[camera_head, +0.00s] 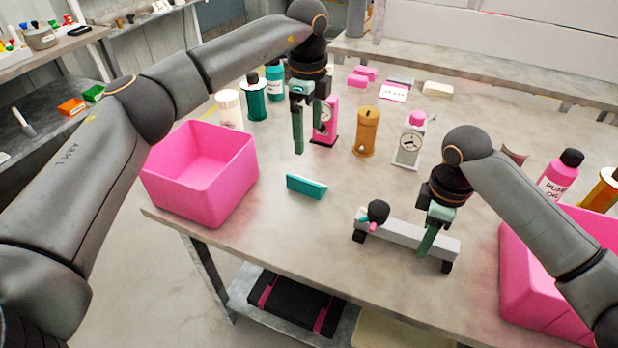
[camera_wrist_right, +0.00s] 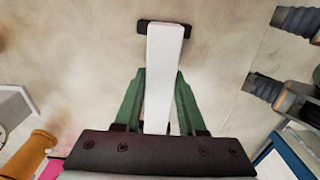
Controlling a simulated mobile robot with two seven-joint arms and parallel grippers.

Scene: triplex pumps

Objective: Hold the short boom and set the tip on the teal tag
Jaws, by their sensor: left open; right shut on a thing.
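The short boom (camera_head: 403,234) is a light grey bar with black feet, lying level at the table's front right. My right gripper (camera_head: 431,238) is shut around the bar, right of its middle. In the right wrist view the bar (camera_wrist_right: 165,65) runs between the green fingers (camera_wrist_right: 157,100), with a black foot at its far end. A black round piece with pink and teal bits (camera_head: 377,213) sits at the boom's left part; whether it is the tip I cannot tell. The teal tag (camera_head: 307,187) is a small block left of the boom, apart from it. My left gripper (camera_head: 308,128) is open and empty above the table.
Pink bins stand at the left (camera_head: 205,175) and right (camera_head: 535,270) of the table. Behind are an orange cylinder (camera_head: 367,133), a white dial gauge (camera_head: 410,143), a pink gauge (camera_head: 326,122) and teal bottles (camera_head: 257,98). The table between tag and boom is clear.

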